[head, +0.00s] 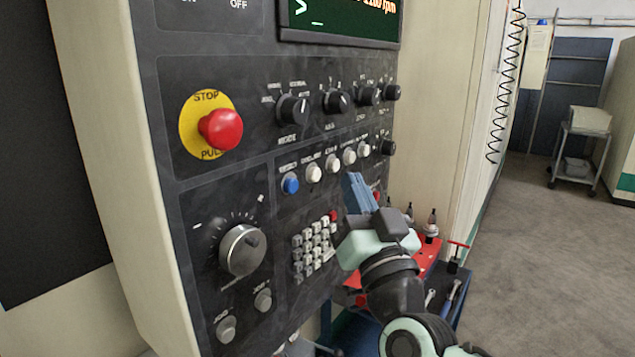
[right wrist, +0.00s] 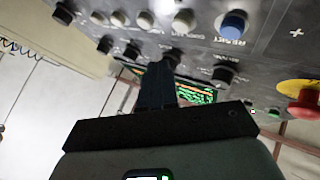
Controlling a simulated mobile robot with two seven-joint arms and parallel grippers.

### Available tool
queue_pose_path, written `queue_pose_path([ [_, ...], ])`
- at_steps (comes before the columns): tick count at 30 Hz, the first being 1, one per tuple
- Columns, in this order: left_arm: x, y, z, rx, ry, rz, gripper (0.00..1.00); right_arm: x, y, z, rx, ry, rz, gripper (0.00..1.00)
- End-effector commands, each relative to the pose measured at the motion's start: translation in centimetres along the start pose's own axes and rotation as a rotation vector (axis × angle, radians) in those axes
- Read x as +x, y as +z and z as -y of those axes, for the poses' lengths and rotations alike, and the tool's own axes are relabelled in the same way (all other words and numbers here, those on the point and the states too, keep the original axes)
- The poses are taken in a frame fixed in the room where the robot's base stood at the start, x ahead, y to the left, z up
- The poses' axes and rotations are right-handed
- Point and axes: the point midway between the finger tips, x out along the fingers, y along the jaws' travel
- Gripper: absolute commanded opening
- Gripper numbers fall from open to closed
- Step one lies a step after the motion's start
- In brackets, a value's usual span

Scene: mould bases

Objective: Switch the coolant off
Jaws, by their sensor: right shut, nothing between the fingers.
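The dark machine control panel (head: 235,180) fills the left and middle of the head view. A row of round push buttons crosses it: a blue one (head: 290,183) at the left, then several white ones (head: 331,164). The row also shows in the right wrist view, with the blue button marked RESET (right wrist: 233,25) and white buttons (right wrist: 184,20) beside it. The other labels are too blurred to tell which is coolant. My right gripper (head: 354,182) is shut and empty, its blue fingers just below the right part of the row. My left gripper is out of view.
A red stop button (head: 221,129) on a yellow disc sticks out from the panel. Dark knobs (head: 292,109) sit above the row, a keypad (head: 314,246) below. A red tray (head: 433,262) with tool holders stands behind my right arm. Open floor lies at right.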

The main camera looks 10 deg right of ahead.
Motion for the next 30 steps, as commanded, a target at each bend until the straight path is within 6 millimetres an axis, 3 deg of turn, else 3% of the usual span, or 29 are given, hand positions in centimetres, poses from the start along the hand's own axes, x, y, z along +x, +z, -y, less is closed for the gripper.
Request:
queue_pose_path([
  [7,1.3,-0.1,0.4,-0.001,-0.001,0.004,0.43,-1.5,-1.0,-1.1,-0.002,0.001,0.000,0.00],
  [30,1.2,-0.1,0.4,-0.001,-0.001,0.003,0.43,-1.6,-1.1,-1.2,0.000,0.000,0.000,0.00],
])
